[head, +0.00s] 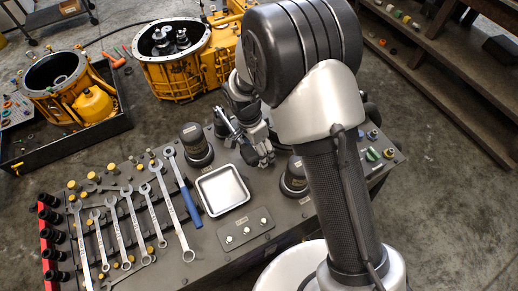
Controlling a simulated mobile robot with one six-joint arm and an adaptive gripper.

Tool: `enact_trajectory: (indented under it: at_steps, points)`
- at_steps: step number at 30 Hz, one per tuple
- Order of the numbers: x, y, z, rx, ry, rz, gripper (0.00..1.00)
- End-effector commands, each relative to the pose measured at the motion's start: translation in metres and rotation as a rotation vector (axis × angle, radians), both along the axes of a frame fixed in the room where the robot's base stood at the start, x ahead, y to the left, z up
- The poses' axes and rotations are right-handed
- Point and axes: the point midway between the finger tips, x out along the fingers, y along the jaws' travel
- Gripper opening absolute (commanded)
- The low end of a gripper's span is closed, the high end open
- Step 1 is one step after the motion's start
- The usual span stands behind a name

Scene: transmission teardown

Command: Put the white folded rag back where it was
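I cannot make out a white folded rag in the head view; my arm covers part of the bench and may hide it. My gripper (262,158) is low over the dark workbench, to the upper right of a shallow metal tray (202,194). It is small and partly behind my arm, so I cannot tell whether its fingers are open or shut, or whether they hold anything. The tray looks empty.
Several wrenches (123,228) lie at the bench's left, beside black sockets (54,236). A black cylinder (195,146) stands above the tray, another (293,178) right of it. Orange transmission housings (178,75) stand beyond the bench. Wooden steps (455,85) are at right.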

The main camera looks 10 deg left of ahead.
Motion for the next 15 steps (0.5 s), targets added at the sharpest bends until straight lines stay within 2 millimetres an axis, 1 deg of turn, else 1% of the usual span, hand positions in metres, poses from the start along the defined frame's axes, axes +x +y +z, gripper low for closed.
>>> enact_trajectory:
  at_steps: [1,6,15]
  points:
    - [0.0,0.0,0.0001,0.0,0.0,0.0,0.67]
    - [0.0002,0.0002,0.0006,0.001,-0.001,0.0,0.78]
    - [0.0004,0.0002,0.0008,0.001,-0.001,0.0,0.79]
